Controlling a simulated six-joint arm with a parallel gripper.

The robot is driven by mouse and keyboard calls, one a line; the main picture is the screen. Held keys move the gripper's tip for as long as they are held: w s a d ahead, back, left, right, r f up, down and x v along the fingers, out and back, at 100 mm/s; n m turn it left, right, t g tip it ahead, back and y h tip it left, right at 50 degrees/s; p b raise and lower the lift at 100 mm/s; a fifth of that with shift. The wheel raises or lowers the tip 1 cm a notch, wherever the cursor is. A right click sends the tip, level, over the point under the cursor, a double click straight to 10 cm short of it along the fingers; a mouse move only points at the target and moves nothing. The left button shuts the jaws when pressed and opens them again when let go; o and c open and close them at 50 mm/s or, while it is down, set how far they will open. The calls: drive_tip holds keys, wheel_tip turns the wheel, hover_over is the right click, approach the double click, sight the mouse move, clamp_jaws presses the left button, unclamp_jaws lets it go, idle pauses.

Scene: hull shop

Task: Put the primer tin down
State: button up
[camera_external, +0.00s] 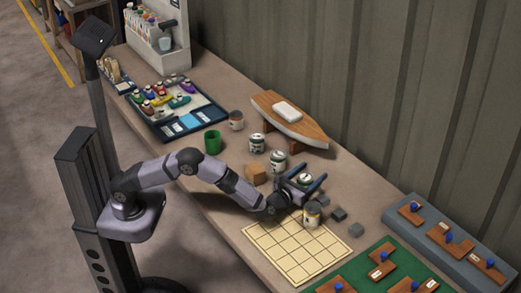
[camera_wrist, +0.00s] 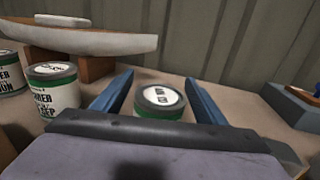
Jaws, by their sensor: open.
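A small tin with a dark rim, white marked lid and green lower band (camera_wrist: 160,99) stands upright between the fingers of my gripper (camera_wrist: 158,97). It also shows in the external view (camera_external: 305,180), partly hidden by my gripper (camera_external: 303,183). My gripper is open, with one blue-grey finger on each side of the tin and a gap to each. The tin seems to stand on the bench, but its base is hidden. I cannot read its label, so I cannot tell if it is the primer tin.
Other tins stand close by, one at the gripper's front right (camera_external: 312,215) and another behind (camera_external: 278,161).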

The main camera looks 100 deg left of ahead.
sight(299, 181)
drive_tip(key=v, duration=1.1)
drive_tip(key=shift+s+d+f+b, duration=0.1)
drive_tip(key=shift+s+d+b, duration=0.15)
drive_tip(key=shift+b, duration=0.15)
drive_tip(key=shift+a, duration=0.1)
drive_tip(key=shift+a+r+n, duration=0.15)
drive_tip(key=shift+r+n, duration=0.05)
drive_tip(key=shift+n, duration=0.1)
drive_tip(key=s+r+n+g+h+p, duration=0.6)
drive_tip(key=s+r+n+h+p, duration=0.55)
drive_tip(key=n, duration=0.55)
drive_tip(key=s+d+f+n+h+b, duration=0.6)
drive_tip(key=s+d+f+n, duration=0.5)
drive_tip(key=s+d, duration=0.45)
drive_tip(key=s+a+f+m+g+y+b, duration=0.1)
drive_tip(key=s+f+m+g+b, duration=0.2)
drive_tip(key=f, duration=0.4)
drive_tip(key=s+a+f+m+y+b, duration=0.1)
drive_tip(key=s+f+b, duration=0.2)
drive_tip(key=s+f, duration=0.35)
wheel_tip(299, 181, up, 19)
drive_tip(key=w+p, duration=0.1)
drive_tip(key=p, duration=1.9)
drive_tip(key=shift+w+r, duration=0.2)
drive_tip(key=shift+w, duration=0.1)
